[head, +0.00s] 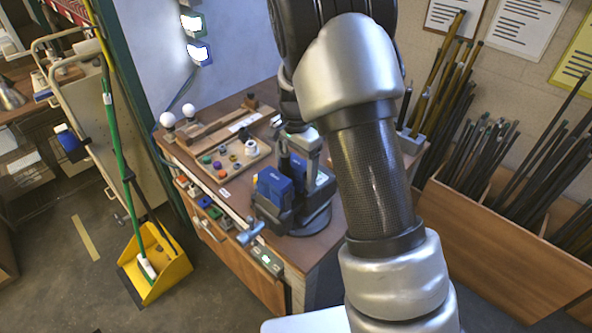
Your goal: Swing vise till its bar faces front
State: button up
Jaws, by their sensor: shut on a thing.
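The blue and dark grey vise (272,187) stands on a round dark base (314,224) near the front corner of the wooden workbench. Its bar (250,232) is at the lower left end of the vise, past the bench's front-left edge. My gripper (298,168) reaches down from behind my arm and is shut on the upper part of the vise. The exact contact of the fingers is hard to make out. My arm hides the bench to the right of the vise.
A board with coloured round parts (222,160) lies on the workbench (317,252) behind the vise. Two white bulbs (168,119) stand at the far left corner. A yellow dustpan (166,262) stands on the floor. A wooden bin (497,240) of rods stands at the right.

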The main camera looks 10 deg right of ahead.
jog(key=shift+r, duration=0.1)
jog(key=o, duration=1.5)
notch_tip(320, 180, up, 17)
jog(key=shift+r+p, duration=0.2)
jog(key=shift+p, duration=0.15)
